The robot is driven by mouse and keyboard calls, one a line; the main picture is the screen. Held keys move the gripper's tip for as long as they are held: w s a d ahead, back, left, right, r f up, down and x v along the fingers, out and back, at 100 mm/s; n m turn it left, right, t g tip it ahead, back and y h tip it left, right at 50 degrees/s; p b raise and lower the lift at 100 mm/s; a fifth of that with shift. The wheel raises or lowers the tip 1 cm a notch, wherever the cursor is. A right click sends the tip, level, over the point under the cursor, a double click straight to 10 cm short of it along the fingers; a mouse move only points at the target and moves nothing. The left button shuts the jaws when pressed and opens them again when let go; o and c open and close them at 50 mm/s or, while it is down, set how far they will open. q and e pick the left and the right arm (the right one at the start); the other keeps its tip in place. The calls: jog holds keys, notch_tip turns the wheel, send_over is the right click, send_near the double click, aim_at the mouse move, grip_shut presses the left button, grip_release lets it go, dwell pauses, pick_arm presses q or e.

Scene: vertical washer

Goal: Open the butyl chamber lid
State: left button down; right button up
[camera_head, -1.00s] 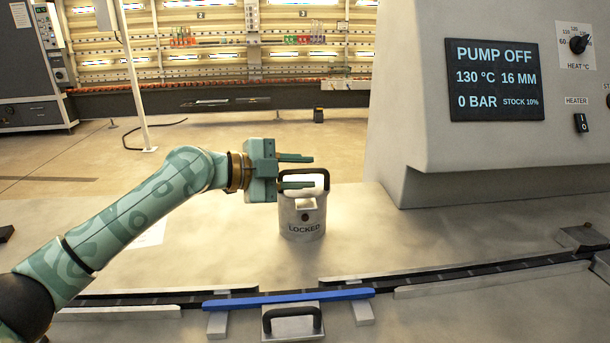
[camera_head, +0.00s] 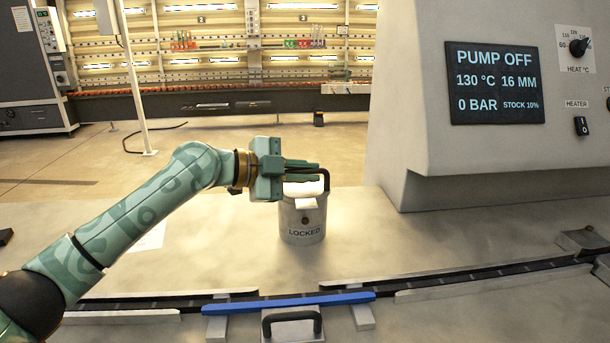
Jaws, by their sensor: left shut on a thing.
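The butyl chamber (camera_head: 302,218) is a short grey cylinder marked "LOCKED", standing upright on the pale worktop. Its lid (camera_head: 304,190) is on top, with a black arched handle (camera_head: 327,180) and a small round dark mark on the front below. My left gripper (camera_head: 302,172) reaches in from the left at lid height and is shut on the handle, its fingers covering the handle's left and middle part. The lid sits on the chamber with no visible gap. My right gripper is not in view.
A grey machine (camera_head: 480,100) with a "PUMP OFF" display stands close at the right. A dark rail with a blue bar (camera_head: 288,302) crosses the front. A second black handle (camera_head: 292,320) is on a plate at the bottom. The worktop left of the chamber is mostly clear.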

aim_at(304, 185)
pick_arm(q)
jog(key=shift+w+a+r+n+g, duration=0.1)
jog(key=shift+w+r+n+g, duration=0.5)
jog(key=shift+r, duration=0.25)
jog(key=shift+w+a+r+n+b, duration=0.1)
jog(key=shift+w+r+n+b, duration=0.25)
jog(key=shift+w+n, duration=0.25)
jog(key=shift+w+a+r+b, duration=0.25)
jog(key=shift+w+r+b, duration=0.55)
jog(key=shift+w, duration=0.1)
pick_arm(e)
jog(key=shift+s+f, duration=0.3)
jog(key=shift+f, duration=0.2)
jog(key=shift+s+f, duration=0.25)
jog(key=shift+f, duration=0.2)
pick_arm(q)
jog(key=c, duration=1.5)
grip_release()
